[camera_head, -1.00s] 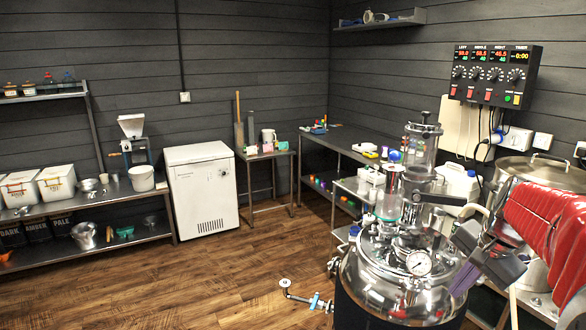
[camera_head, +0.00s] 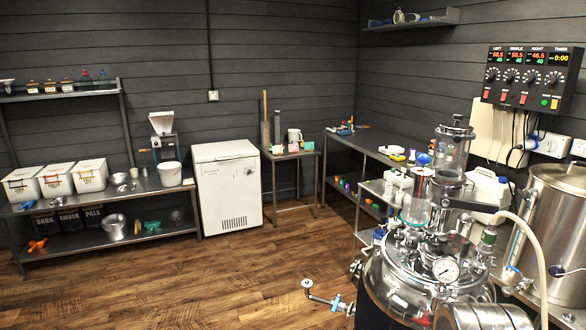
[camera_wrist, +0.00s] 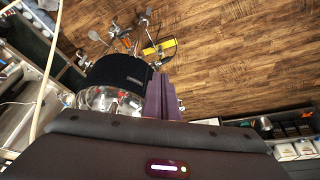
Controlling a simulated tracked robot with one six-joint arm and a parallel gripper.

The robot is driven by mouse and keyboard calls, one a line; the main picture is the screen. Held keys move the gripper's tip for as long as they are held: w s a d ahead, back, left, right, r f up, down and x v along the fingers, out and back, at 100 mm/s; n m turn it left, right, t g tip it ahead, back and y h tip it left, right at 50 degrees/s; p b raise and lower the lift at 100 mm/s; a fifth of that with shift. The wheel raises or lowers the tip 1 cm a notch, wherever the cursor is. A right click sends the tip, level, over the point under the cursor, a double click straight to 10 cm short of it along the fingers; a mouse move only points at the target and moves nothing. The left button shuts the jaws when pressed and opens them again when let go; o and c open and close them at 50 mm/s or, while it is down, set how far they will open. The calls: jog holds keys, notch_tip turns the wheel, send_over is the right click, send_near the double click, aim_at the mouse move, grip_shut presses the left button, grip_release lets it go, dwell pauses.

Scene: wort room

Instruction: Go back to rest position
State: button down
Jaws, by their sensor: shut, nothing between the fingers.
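My gripper (camera_wrist: 163,97) shows in the wrist view as purple-grey fingers close together, shut and empty. It points out over the room. Beside the fingers in that view is the steel vessel (camera_wrist: 108,100) with its black jacket (camera_wrist: 120,72); I cannot tell how far apart they are. In the head view the steel vessel (camera_head: 405,285) stands at the lower right with a gauge and glass column on top. My gripper does not show in the head view now.
A steel pot (camera_head: 555,225) and a pale hose (camera_head: 535,255) are at the right. A pipe with a valve (camera_head: 325,297) sticks out left of the vessel. A white chest (camera_head: 228,188) and a shelf with white bins (camera_head: 90,177) stand at the back. The wooden floor (camera_head: 190,280) is clear.

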jog(key=shift+n+t+y, duration=0.3)
jog(key=shift+n+t, duration=0.2)
jog(key=shift+n, duration=0.3)
jog(key=a, duration=0.1)
jog(key=s+a+r, duration=0.1)
jog(key=a+r, duration=0.1)
jog(key=a, duration=0.1)
jog(key=shift+s+a, duration=0.1)
jog(key=shift+s, duration=0.05)
dwell(0.3)
